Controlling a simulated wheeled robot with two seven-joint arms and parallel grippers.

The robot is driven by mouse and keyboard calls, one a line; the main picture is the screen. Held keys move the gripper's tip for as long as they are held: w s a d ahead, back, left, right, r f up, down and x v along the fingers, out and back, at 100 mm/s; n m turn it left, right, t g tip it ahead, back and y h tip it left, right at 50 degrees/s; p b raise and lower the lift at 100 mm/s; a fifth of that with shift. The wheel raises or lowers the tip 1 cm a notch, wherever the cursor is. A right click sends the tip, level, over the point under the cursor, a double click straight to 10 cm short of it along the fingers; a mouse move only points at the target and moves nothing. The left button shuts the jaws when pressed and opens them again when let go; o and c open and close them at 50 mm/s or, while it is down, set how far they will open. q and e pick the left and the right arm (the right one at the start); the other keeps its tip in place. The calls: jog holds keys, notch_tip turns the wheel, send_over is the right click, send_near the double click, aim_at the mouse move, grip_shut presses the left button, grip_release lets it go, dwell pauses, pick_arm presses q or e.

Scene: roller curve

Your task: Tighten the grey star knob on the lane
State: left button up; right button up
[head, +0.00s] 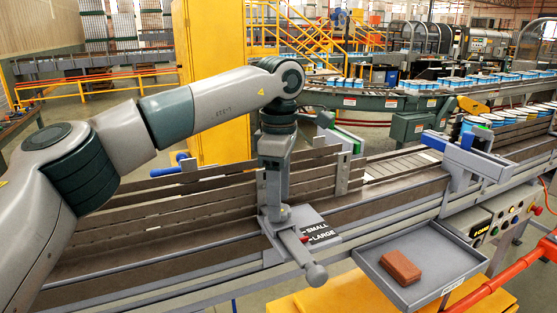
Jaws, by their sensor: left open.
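My left arm comes in from the left, and its gripper (275,208) points straight down over the lane's near rail. It is open, though its fingers are seen edge-on and the gap is hard to make out. I cannot pick out the grey star knob; the gripper covers the spot beneath it. Just in front of the gripper a grey lever (300,252) with a rounded end slants toward the lower right. My right gripper is not in view.
The lane (200,262) has slatted rails and runs across the picture. A grey tray (440,258) with a brown block (401,267) hangs at its front right. A blue-grey clamp (468,160) stands on the right rail. A button panel (495,225) is at far right.

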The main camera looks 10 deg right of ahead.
pick_arm(q)
jog(key=shift+r, duration=0.65)
notch_tip(320, 180, up, 16)
jog(key=shift+b, duration=0.4)
jog(key=shift+a, duration=0.1)
